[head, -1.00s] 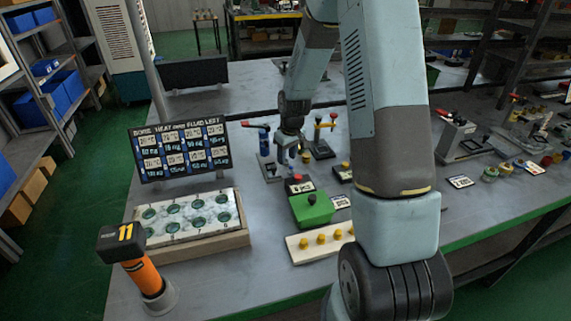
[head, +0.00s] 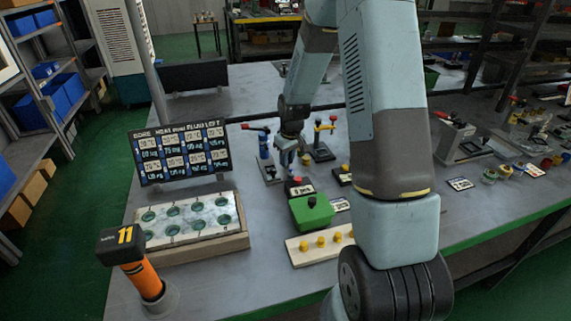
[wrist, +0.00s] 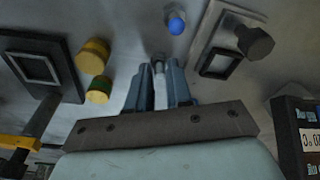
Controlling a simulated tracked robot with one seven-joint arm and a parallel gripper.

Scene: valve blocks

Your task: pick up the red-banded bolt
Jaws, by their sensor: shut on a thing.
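My gripper (head: 289,156) is low over the middle of the grey bench in the head view, behind the green block. In the wrist view its two blue-grey fingers (wrist: 157,88) are close together, on a small grey bolt-like piece (wrist: 158,64) at their tips. Only the end of this piece shows, and I see no red band on it. I cannot tell whether it is clear of the bench. No other bolt with a red band can be made out.
A green block (head: 312,210) and a board with yellow knobs (head: 298,254) stand in front. A tray with round holes (head: 240,240) and a sign board (head: 180,152) are at left. In the wrist view, a blue-tipped piece (wrist: 176,23) and yellow-green pieces (wrist: 98,90) lie close by.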

